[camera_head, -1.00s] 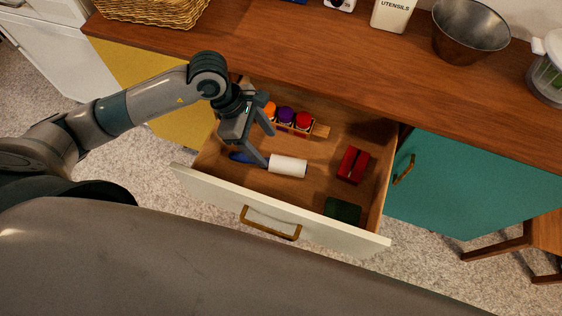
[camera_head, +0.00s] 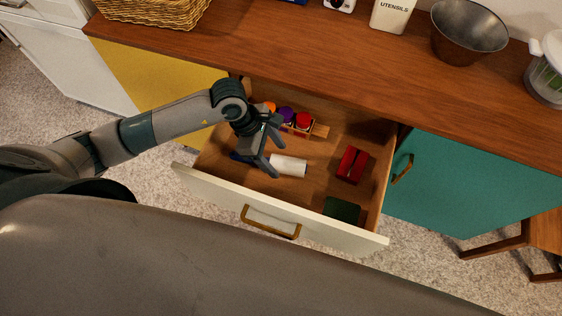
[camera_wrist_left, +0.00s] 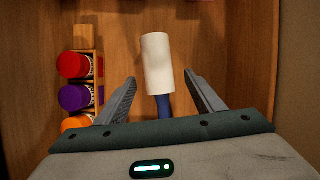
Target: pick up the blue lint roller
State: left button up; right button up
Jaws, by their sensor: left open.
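The lint roller (camera_head: 289,165) lies on the floor of the open drawer, its white roll pointing right and its blue handle (camera_head: 240,156) to the left, partly hidden by my gripper. My left gripper (camera_head: 279,159) is over the drawer, at the lint roller. In the left wrist view, the white roll (camera_wrist_left: 158,62) and the blue handle (camera_wrist_left: 164,105) stand between the two open fingers (camera_wrist_left: 163,93), with a gap on each side. The lower handle is hidden behind the gripper body. My right gripper does not show.
The drawer (camera_head: 215,187) also holds a wooden rack (camera_head: 320,131) with red, purple and orange-capped jars, a red object (camera_head: 352,164) and a dark green object (camera_head: 342,210). The rack is close to the gripper. The countertop (camera_head: 330,65) overhangs the drawer's back.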

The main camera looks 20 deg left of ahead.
aim_at(279, 160)
pick_arm(q)
jog(key=shift+x, duration=1.9)
jog(key=shift+w, duration=0.1)
jog(key=shift+c, duration=0.6)
jog(key=c, duration=1.1)
